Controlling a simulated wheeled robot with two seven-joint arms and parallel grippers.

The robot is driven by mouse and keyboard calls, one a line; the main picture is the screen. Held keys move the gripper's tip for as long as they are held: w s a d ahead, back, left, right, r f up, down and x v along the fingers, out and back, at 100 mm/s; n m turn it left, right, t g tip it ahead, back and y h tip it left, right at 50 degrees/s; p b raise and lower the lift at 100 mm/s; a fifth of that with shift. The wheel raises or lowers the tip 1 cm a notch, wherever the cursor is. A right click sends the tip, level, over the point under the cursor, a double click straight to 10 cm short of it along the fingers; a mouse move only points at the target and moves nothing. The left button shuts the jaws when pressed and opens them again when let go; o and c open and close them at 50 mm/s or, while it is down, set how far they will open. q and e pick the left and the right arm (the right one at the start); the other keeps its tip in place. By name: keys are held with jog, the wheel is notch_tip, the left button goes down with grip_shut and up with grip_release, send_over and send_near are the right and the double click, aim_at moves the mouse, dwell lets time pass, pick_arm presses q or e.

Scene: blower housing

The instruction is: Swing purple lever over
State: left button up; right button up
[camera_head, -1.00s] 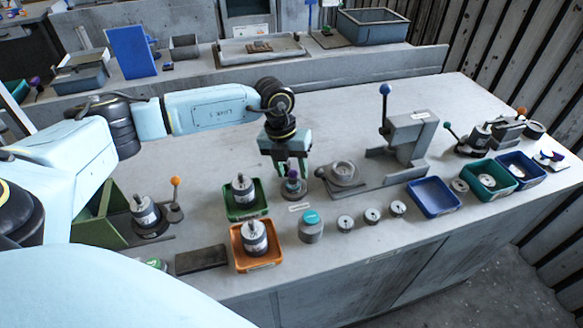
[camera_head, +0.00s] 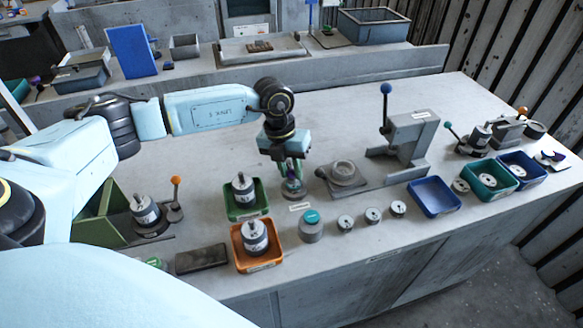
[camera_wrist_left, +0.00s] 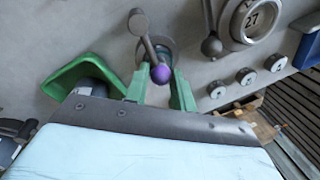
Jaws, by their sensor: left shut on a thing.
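The purple lever shows in the left wrist view as a grey arm ending in a purple ball (camera_wrist_left: 160,75). It rises from a small round grey base (camera_head: 293,190) on the bench, also seen in the wrist view. My left gripper (camera_head: 292,170) reaches down over this base. Its green fingers (camera_wrist_left: 160,88) stand on both sides of the purple ball, shut on it. In the head view the fingers mostly hide the ball. My right gripper is not in view.
A green bin (camera_head: 243,212) and an orange bin (camera_head: 260,266), each with a cylindrical part, stand left of the lever. A grey fixture with a blue-knobbed lever (camera_head: 386,90) stands to the right. A teal-topped jar (camera_head: 311,228) and several small discs lie in front.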

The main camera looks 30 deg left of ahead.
pick_arm(q)
jog(key=m, duration=0.2)
jog(key=s+a+m+b, duration=0.1)
jog(key=shift+a+m+g, duration=0.25)
jog(key=shift+m+g, duration=0.05)
jog(key=shift+m, duration=0.1)
jog(key=a+m+b, duration=0.1)
jog(key=m, duration=0.1)
jog(key=a+m+b, duration=0.1)
jog(key=m, duration=0.1)
jog(key=shift+s+m+g, duration=0.15)
jog(key=shift+m+g, duration=0.15)
jog(key=shift+g, duration=0.1)
jog(key=a+m+b, duration=0.1)
jog(key=m, duration=0.1)
jog(key=a+m+b, duration=0.1)
jog(key=m, duration=0.1)
jog(key=shift+w+a+g+y, duration=0.1)
jog(key=shift+w+g+y, duration=0.1)
jog(key=shift+g+y, duration=0.2)
jog(key=m, duration=0.2)
jog(key=a+m+b, duration=0.1)
jog(key=shift+w+a+m+y, duration=0.2)
jog(key=shift+w+m+y, duration=0.1)
jog(key=shift+w+m, duration=0.1)
jog(key=shift+w+a+m+b, duration=0.1)
jog(key=shift+m+b, duration=0.2)
jog(key=shift+m, duration=0.1)
jog(key=shift+a, duration=0.1)
